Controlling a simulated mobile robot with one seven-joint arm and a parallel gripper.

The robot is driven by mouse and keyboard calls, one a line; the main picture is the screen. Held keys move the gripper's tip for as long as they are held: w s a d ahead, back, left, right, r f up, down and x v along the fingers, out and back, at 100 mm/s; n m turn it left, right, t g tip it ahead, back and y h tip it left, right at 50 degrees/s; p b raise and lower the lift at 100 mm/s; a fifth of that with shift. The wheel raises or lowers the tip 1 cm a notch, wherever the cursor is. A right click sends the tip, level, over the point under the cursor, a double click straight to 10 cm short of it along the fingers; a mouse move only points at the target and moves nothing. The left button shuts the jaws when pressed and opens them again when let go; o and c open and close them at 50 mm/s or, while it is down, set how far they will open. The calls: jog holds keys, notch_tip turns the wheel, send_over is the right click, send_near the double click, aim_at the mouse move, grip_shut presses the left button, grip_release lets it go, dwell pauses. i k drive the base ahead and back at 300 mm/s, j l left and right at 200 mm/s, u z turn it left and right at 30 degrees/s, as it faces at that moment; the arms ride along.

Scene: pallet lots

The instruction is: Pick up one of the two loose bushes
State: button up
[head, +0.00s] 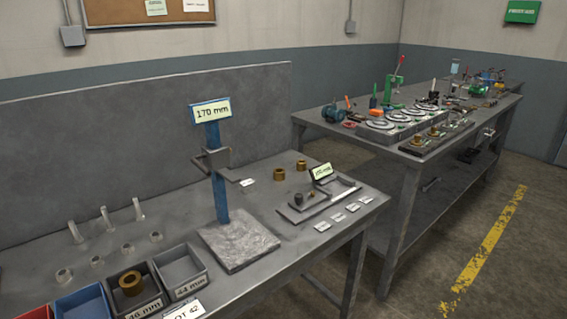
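Two brown-gold bushes stand loose and apart on the near grey table (350,207), toward its back edge. The left bush (279,174) stands upright, and the right bush (301,165) is a little farther back. A third, larger-looking bush (131,283) lies in a dark bin (150,303) labelled 46 mm at the front left. My gripper is not in view.
A blue post (217,170) with a 170 mm sign stands left of the loose bushes. A low tray (317,203) with small parts sits in front of them. A second, cluttered table (413,172) stands behind right.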

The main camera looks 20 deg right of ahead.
aim_at(300, 164)
jog(key=i+l+u, duration=0.1)
jog(key=l+u, duration=0.25)
jog(key=l, duration=0.7)
jog(key=l+u, duration=0.2)
jog(key=l, duration=1.9)
jog(key=k, duration=0.05)
